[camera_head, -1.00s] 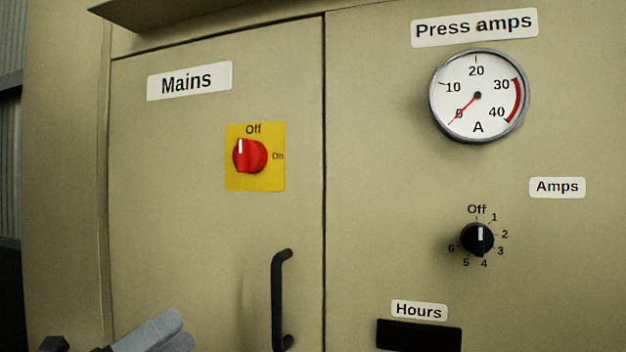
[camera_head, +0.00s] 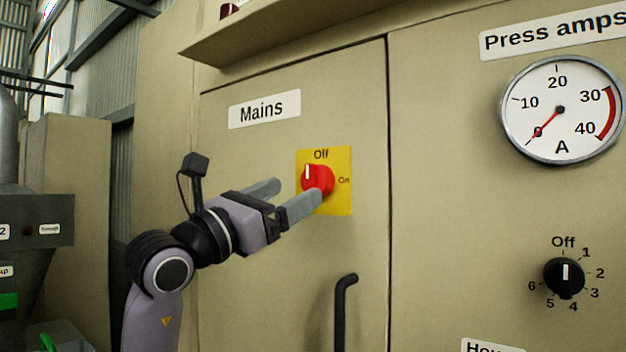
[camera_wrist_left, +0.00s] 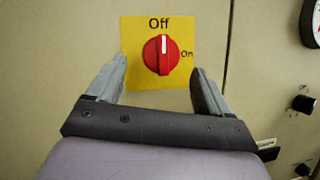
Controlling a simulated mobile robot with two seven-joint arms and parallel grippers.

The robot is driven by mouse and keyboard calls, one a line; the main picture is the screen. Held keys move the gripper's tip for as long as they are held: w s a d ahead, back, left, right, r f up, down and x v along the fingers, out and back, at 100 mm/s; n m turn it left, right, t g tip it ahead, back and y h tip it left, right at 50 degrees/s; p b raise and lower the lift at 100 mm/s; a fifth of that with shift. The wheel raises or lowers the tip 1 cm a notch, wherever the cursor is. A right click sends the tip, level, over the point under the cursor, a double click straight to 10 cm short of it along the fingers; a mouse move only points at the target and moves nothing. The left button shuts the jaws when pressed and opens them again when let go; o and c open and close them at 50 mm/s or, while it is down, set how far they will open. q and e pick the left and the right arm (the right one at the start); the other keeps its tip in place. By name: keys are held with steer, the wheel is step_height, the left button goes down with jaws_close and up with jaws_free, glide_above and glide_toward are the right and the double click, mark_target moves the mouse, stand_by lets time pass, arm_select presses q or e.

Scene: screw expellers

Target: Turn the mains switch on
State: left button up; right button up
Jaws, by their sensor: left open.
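The mains switch (camera_head: 317,180) is a red rotary knob on a yellow plate (camera_head: 341,203), marked Off at the top and On at the right. Its white mark points up to Off. My left gripper (camera_head: 291,194) is open in front of the plate, fingers toward it. In the left wrist view the knob (camera_wrist_left: 158,56) shows between and beyond the two fingertips (camera_wrist_left: 159,72), with no finger seen touching it. In the head view the nearer finger covers part of the knob's lower edge. My right gripper is not in view.
A black door handle (camera_head: 345,312) stands below the switch. The Press amps gauge (camera_head: 561,110) reads 0, and the black Amps selector (camera_head: 564,276) is below it. A ledge (camera_head: 290,28) juts out above the Mains label (camera_head: 264,110). Grey machinery (camera_head: 40,222) stands at the left.

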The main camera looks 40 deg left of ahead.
mark_target(306, 186)
arm_select(q)
steer(key=p+x, duration=0.1)
steer(key=x, duration=0.3)
steer(key=shift+w, duration=0.1)
